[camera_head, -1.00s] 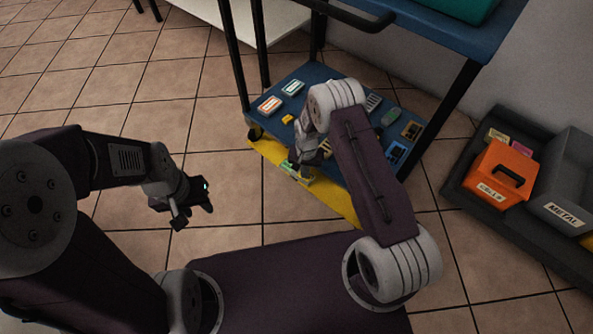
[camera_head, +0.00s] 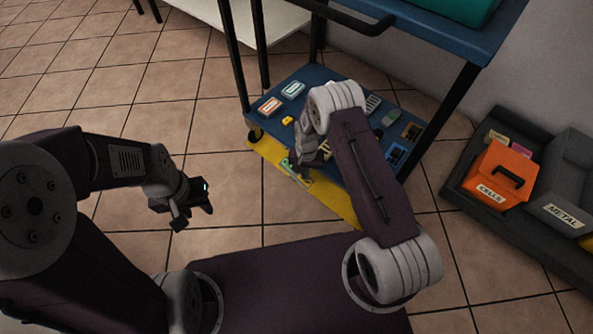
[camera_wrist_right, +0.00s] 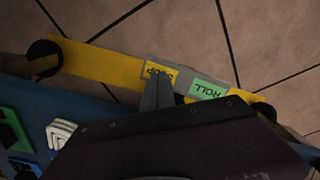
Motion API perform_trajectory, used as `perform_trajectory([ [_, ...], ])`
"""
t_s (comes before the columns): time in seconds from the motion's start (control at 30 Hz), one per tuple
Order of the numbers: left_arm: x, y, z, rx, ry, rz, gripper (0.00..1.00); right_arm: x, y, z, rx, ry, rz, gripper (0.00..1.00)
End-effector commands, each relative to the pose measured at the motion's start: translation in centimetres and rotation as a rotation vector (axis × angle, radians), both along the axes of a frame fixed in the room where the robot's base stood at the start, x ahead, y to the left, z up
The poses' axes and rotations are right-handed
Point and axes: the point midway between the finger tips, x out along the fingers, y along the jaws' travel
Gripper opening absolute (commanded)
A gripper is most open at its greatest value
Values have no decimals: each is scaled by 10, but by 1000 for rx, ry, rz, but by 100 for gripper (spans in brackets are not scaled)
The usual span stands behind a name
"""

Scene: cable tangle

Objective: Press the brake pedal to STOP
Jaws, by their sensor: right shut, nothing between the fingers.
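The brake pedal is a grey bar (camera_wrist_right: 217,76) along the yellow edge of the cart's low shelf. It carries a yellow STOP label (camera_wrist_right: 160,73) and a green ROLL label (camera_wrist_right: 208,90) in the right wrist view. The pedal also shows in the head view (camera_head: 288,167), partly hidden by my right gripper (camera_head: 303,172). My right gripper is shut and empty, its fingertips (camera_wrist_right: 163,80) overlapping the STOP label in the wrist view. I cannot tell if they touch it. My left gripper (camera_head: 196,208) hangs over the floor to the left; its finger gap is unclear.
The blue cart shelf (camera_head: 318,76) holds several small items behind the pedal. Black cart posts (camera_head: 234,55) and an upper shelf (camera_head: 455,35) stand around it. An orange CELLS box (camera_head: 498,175) and a grey METAL bin (camera_head: 565,205) are at right. The left floor is clear.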

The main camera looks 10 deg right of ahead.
Motion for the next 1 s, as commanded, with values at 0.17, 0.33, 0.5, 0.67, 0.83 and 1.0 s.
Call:
perform_trajectory([
  [0.17,0,0,23,0,0,0,38,0,0,24,0,0,0,0],
  [0.33,0,0,39,0,0,0,38,0,0,41,0,0,0,0],
  [0.5,0,0,55,0,0,0,38,0,0,58,0,0,0,0],
  [0.67,0,0,58,0,0,0,38,0,0,62,0,0,0,0],
  [0.83,0,0,57,0,0,0,38,0,0,60,0,0,0,0],
  [1.0,0,0,57,0,0,0,38,0,0,60,0,0,0,0],
])
